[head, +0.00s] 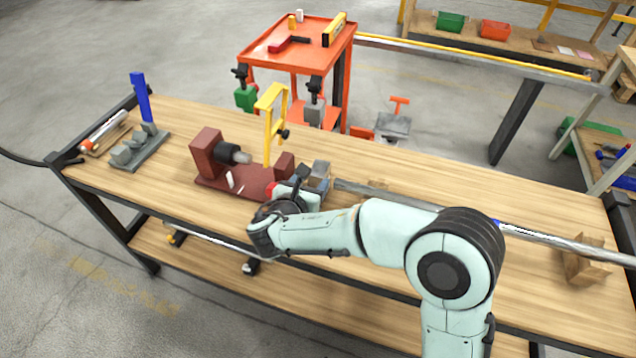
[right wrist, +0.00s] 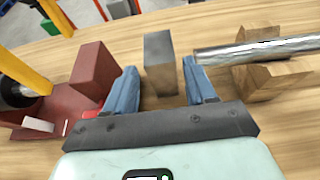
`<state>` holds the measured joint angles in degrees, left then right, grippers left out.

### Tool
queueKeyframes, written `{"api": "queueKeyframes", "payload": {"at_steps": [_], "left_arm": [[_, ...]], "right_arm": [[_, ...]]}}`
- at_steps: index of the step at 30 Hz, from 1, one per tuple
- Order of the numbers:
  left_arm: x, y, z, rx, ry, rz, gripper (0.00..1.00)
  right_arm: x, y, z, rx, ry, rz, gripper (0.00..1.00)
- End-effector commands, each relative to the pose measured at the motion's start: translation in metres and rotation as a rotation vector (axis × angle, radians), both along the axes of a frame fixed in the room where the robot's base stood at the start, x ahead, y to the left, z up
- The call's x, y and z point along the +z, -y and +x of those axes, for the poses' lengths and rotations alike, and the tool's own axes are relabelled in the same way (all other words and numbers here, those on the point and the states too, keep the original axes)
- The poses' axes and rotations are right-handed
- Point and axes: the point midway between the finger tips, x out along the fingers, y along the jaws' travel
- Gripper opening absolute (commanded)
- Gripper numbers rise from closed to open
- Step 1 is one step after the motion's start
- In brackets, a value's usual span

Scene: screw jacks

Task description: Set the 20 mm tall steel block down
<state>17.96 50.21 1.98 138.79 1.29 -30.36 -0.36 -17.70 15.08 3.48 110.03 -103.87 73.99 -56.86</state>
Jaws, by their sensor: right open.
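The steel block (right wrist: 158,62) is a plain grey block standing on the wooden bench top, between the red-brown fixture and the end of a long steel bar. In the head view the block (head: 320,169) shows just beyond my right gripper, partly hidden by it. My right gripper (right wrist: 161,88) is open, with its blue fingers on either side of the block's near end. A gap shows between the block and each finger. My left gripper is in neither view.
The red-brown fixture (head: 238,188) with a yellow upright frame (head: 267,125) stands close left of the gripper. The steel bar (head: 545,238) rests on wooden V-blocks (head: 588,262) to the right. A grey fixture (head: 140,150) with a blue post is at the bench's left end.

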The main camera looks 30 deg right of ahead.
Motion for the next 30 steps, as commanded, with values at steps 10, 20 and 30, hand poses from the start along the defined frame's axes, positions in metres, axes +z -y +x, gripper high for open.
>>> {"api": "queueKeyframes", "payload": {"at_steps": [10, 20, 30], "left_arm": [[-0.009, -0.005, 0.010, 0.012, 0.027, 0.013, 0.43], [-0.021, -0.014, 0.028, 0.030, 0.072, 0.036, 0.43], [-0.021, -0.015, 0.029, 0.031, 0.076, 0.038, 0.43]], "right_arm": [[-0.016, 0.027, 0.023, -0.002, -0.001, 0.001, 0.55], [-0.035, 0.057, 0.050, -0.003, 0.000, 0.001, 0.55], [-0.035, 0.059, 0.052, -0.001, 0.001, 0.002, 0.39]]}}
